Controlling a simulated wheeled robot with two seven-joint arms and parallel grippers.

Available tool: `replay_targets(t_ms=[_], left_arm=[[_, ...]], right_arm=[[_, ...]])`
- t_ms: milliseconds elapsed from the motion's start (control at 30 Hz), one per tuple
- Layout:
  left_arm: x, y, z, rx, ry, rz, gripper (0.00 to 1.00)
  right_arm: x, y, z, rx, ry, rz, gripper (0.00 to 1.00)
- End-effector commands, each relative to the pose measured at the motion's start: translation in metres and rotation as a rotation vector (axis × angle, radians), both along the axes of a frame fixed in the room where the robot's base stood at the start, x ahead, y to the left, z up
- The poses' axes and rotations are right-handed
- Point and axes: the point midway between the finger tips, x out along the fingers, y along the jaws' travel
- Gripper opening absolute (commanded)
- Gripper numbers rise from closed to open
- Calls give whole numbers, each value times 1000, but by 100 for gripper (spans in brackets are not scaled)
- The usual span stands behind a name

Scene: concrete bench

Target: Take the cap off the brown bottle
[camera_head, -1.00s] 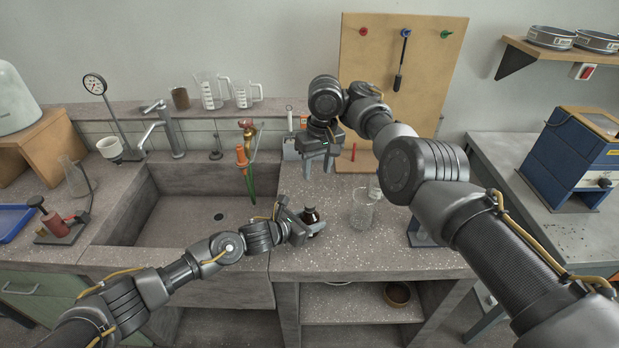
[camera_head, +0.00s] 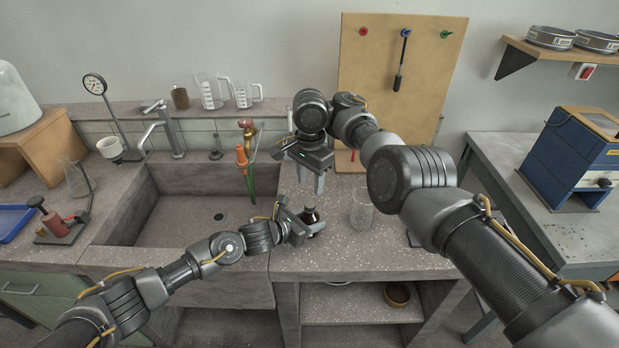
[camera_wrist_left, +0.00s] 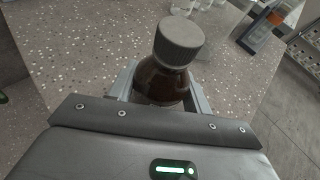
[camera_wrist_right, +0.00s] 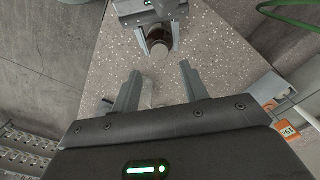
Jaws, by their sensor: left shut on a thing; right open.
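The brown bottle (camera_head: 311,226) stands upright near the front of the bench, just right of the sink. Its dark ribbed cap (camera_wrist_left: 179,40) is on its neck; the cap also shows from above in the right wrist view (camera_wrist_right: 159,49). My left gripper (camera_head: 306,230) is shut on the bottle's body from the left, below the cap; its fingers flank the brown glass (camera_wrist_left: 158,84) in the left wrist view. My right gripper (camera_head: 311,184) is open and empty, fingers pointing down, above and slightly behind the cap. In the right wrist view its fingertips (camera_wrist_right: 160,72) are apart from the cap.
A clear glass beaker (camera_head: 361,214) stands on the bench right of the bottle. The sink (camera_head: 190,218) lies to the left, with an orange-tipped tap (camera_head: 242,156) and green hose behind. A wooden tool board (camera_head: 425,70) leans on the back wall.

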Motion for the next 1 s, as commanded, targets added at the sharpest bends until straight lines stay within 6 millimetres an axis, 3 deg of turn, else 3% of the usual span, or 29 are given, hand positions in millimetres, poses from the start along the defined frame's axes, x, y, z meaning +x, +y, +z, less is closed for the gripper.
replay_targets(t_ms=[500,900,1000], left_arm=[[0,0,-1,1,1,0,0],[0,0,-1,1,1,0,0],[0,0,-1,1,1,0,0]], right_arm=[[-1,-1,-69,-2,2,1,44],[0,0,-76,0,0,2,44],[0,0,-76,0,0,2,32]])
